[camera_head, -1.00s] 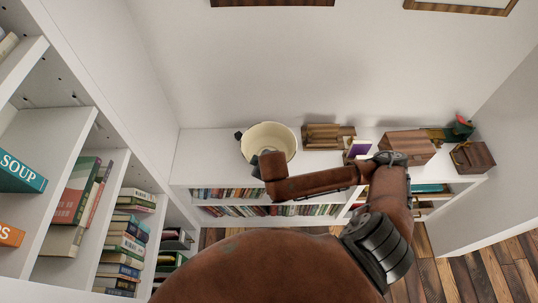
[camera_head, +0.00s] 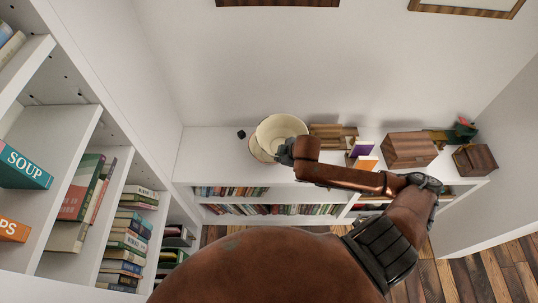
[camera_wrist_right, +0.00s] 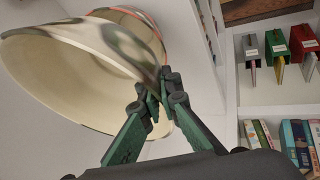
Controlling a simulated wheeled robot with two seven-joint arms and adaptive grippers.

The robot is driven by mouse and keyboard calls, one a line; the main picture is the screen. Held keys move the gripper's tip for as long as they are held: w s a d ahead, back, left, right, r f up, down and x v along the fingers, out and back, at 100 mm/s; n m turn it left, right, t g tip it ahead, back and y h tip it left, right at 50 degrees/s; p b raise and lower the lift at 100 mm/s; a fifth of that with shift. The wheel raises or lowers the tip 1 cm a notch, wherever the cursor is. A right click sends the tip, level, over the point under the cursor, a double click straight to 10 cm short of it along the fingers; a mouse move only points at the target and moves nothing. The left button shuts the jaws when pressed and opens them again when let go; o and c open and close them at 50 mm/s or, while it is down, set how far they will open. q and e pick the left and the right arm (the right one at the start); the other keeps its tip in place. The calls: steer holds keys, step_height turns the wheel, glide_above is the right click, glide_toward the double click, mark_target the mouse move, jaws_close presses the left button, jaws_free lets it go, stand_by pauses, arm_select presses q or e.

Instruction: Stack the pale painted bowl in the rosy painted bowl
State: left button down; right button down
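The pale painted bowl (camera_head: 281,130), cream inside, is at my right gripper (camera_head: 285,152) above the white shelf top. In the right wrist view the pale bowl (camera_wrist_right: 60,75) is tilted, and the fingers (camera_wrist_right: 163,98) are closed on its rim. A second bowl, which I take as the rosy painted bowl (camera_head: 257,150), shows as a cream edge below and left of the pale one. Most of it is hidden. An orange-edged rim (camera_wrist_right: 150,24) shows behind the pale bowl in the wrist view. My left gripper is not in view.
A small black object (camera_head: 241,134) lies left of the bowls. Wooden pieces (camera_head: 330,134), a box (camera_head: 408,149) and a smaller box (camera_head: 474,159) stand to the right. The shelf top (camera_head: 205,155) is clear at far left. Bookshelves (camera_head: 75,150) rise at left.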

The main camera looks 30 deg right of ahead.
mark_target(270, 150)
steer(key=w, duration=0.1)
steer(key=w+f, duration=0.1)
steer(key=w, duration=0.2)
steer(key=shift+w+f, duration=0.15)
steer(key=shift+f, duration=0.15)
steer(key=x, duration=0.4)
steer(key=w+x, duration=0.1)
steer(key=x, duration=0.1)
steer(key=shift+d+r+b, duration=0.1)
steer(key=shift+r+b, duration=0.05)
steer(key=shift+b, duration=0.15)
steer(key=shift+w+f, duration=0.4)
steer(key=shift+f, duration=0.15)
step_height(270, 150, down, 3)
steer(key=shift+f, duration=0.1)
steer(key=shift+f, duration=0.5)
steer(key=c, duration=2.6)
jaws_free()
steer(key=shift+f, duration=0.1)
steer(key=shift+c, duration=0.2)
steer(key=shift+o, duration=1.1)
steer(key=shift+s, duration=0.1)
